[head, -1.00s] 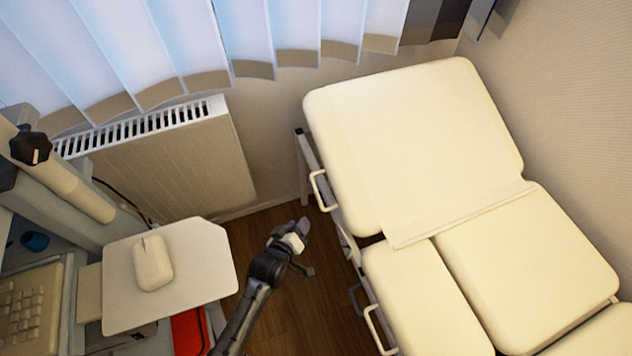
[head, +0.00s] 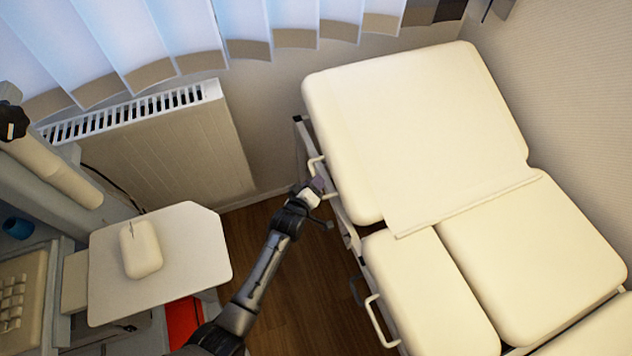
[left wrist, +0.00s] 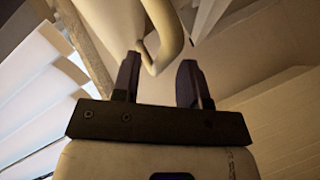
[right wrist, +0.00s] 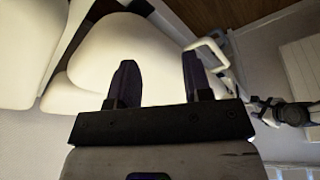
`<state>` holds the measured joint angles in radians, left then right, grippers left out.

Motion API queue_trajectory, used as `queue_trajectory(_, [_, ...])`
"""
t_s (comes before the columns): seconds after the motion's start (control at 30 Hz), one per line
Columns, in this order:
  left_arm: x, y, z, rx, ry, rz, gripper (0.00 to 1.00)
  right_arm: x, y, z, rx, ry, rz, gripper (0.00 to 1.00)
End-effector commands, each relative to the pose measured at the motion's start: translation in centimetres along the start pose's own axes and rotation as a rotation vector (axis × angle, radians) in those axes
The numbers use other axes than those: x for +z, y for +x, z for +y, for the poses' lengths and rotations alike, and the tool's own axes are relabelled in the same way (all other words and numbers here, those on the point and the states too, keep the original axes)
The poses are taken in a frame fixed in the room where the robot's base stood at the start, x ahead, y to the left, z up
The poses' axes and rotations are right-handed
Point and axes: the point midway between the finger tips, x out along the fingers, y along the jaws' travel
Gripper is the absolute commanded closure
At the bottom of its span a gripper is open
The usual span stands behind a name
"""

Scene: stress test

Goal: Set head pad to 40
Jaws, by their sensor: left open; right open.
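The head pad (head: 425,130) is the big cream cushion at the top of the treatment table in the head view, tilted. A pale handle (head: 316,168) sits on its left side. My left gripper (head: 321,187) is beside this handle. In the left wrist view the handle (left wrist: 168,35) shows just beyond and partly between the open fingers of my left gripper (left wrist: 160,68); I cannot tell whether they touch. My right gripper (right wrist: 159,68) is open and empty in the right wrist view, with cream pads (right wrist: 115,48) and a handle (right wrist: 207,55) beyond it.
A second handle (head: 378,322) is lower on the table's left side. Left of my arm are a white tray with a mouse (head: 141,249), a keyboard (head: 18,300) and a red object (head: 184,322). A radiator (head: 160,150) stands against the wall. Wooden floor lies between.

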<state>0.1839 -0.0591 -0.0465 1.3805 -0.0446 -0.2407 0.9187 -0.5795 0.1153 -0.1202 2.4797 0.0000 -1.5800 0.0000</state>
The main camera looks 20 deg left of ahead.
Motion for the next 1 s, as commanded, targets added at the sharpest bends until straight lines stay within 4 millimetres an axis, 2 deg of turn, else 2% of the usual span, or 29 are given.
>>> queue_trajectory(0.1, [0.1,1.3,-0.1,0.0,0.001,0.0,0.6,0.2,0.7,0.0,0.0,0.0,0.0,0.55])
queue_trajectory(0.23, [0.1,2.1,-0.1,0.0,0.002,0.0,0.6,0.3,0.9,0.0,0.0,0.0,0.0,0.55])
queue_trajectory(0.63, [0.0,2.5,0.0,-0.001,0.002,0.0,0.6,0.4,0.9,0.2,0.005,-0.007,-0.001,0.55])
queue_trajectory(1.0, [0.0,2.4,0.0,-0.001,0.001,0.0,0.94,0.4,0.9,0.2,0.006,-0.008,-0.002,0.55])
